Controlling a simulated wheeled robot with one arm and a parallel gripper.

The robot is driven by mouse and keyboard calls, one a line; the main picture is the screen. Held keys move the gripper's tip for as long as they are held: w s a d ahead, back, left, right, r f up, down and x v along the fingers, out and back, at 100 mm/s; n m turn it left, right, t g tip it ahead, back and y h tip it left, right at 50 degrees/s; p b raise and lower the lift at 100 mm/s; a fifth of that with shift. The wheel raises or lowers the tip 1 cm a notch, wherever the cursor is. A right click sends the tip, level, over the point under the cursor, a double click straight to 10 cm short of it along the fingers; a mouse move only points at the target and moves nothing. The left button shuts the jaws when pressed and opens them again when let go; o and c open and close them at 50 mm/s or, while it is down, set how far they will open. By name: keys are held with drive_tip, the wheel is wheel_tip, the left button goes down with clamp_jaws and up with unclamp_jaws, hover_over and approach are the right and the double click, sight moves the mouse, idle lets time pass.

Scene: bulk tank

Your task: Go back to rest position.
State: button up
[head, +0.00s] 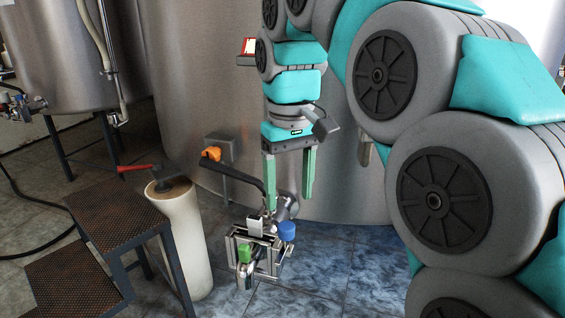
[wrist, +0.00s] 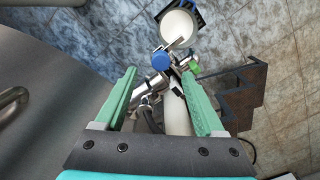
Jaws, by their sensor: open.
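My gripper (head: 290,200) hangs from the arm in front of the large steel tank, pointing down. Its two green fingers are spread apart. In the wrist view my gripper (wrist: 172,95) also shows open, with nothing held between the fingers. Below it is a metal valve assembly (head: 262,250) with a blue cap (head: 287,231), a green part (head: 244,253) and a dark lever handle (head: 235,175). In the wrist view the blue cap (wrist: 161,61) lies beyond the fingertips. I cannot tell whether a finger touches the valve pipe or lever.
A white cylindrical post (head: 183,235) with a red-handled tool (head: 150,170) on top stands left of the valve. Dark metal steps (head: 110,212) stand at the left. The steel tank (head: 195,90) fills the background. Tiled floor (head: 345,265) is clear right of the valve.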

drive_tip(key=s+d+f+m, duration=0.1)
drive_tip(key=s+d+f, duration=0.3)
drive_tip(key=s+f, duration=0.3)
drive_tip(key=s+d+f+m+g, duration=0.1)
drive_tip(key=s+d+f, duration=0.3)
drive_tip(key=s+f, duration=0.4)
drive_tip(key=s+d+f+m, duration=0.3)
drive_tip(key=s+d+f, duration=0.1)
drive_tip(key=s+f, duration=0.3)
drive_tip(key=shift+s+d+f+g, duration=0.2)
drive_tip(key=shift+s+d+g, duration=0.15)
drive_tip(key=shift+s, duration=0.55)
